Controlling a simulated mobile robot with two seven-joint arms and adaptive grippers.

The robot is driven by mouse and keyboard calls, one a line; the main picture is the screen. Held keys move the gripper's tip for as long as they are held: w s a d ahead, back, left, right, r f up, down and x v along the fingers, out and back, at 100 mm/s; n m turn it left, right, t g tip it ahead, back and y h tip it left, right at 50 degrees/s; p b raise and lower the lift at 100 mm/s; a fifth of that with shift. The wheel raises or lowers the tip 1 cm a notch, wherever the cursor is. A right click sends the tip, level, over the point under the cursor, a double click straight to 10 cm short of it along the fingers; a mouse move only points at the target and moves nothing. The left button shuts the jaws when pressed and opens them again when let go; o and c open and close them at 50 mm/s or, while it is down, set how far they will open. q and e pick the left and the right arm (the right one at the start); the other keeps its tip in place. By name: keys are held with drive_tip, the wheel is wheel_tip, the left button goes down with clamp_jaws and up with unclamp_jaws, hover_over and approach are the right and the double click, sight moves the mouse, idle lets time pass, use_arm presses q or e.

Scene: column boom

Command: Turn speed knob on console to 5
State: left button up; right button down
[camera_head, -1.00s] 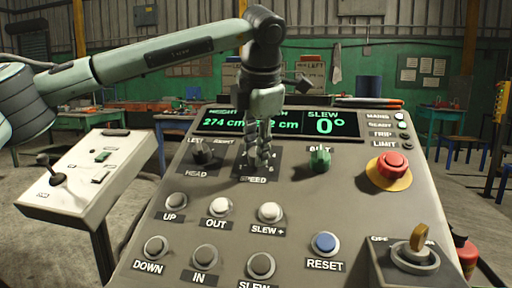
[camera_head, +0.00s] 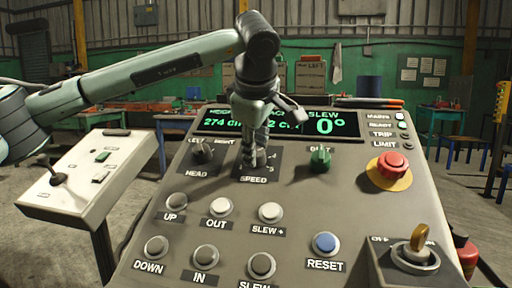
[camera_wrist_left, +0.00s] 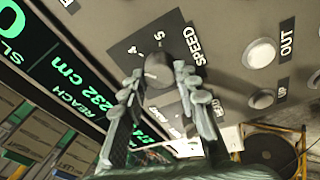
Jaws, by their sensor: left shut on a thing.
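The speed knob (camera_wrist_left: 158,68) is a dark round knob on the console, in the wrist view. It sits between the fingertips of my left gripper (camera_wrist_left: 160,80), which is shut on it. Printed marks 4 and 5 and the word SPEED show beside the knob. Its pointer is hard to make out. In the head view my left gripper (camera_head: 253,160) reaches down to the SPEED plate and hides most of the knob. The grey console (camera_head: 300,215) has a sloped face. My right gripper is not in view.
The HEAD knob (camera_head: 203,153) is left of the gripper and a green knob (camera_head: 320,158) is right. A red emergency button (camera_head: 393,165), a key switch (camera_head: 416,252) and several push buttons surround them. The display (camera_head: 335,123) is behind the gripper.

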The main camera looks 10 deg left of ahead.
use_arm(q)
drive_tip(key=m, duration=0.6)
drive_tip(key=shift+a+m+t+h, duration=0.1)
drive_tip(key=shift+m+t+h, duration=0.3)
drive_tip(key=m+p, duration=0.1)
drive_tip(key=m, duration=0.3)
drive_tip(key=shift+h, duration=0.3)
drive_tip(key=shift+m, duration=0.9)
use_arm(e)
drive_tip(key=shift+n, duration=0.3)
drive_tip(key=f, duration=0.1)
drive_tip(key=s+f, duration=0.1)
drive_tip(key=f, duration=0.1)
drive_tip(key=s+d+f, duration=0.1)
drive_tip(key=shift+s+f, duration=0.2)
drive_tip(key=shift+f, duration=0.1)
use_arm(q)
drive_tip(key=shift+m, duration=0.4)
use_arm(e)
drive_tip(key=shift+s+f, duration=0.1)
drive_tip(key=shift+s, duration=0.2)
use_arm(q)
drive_tip(key=o, duration=1.2)
drive_tip(key=shift+c, duration=0.2)
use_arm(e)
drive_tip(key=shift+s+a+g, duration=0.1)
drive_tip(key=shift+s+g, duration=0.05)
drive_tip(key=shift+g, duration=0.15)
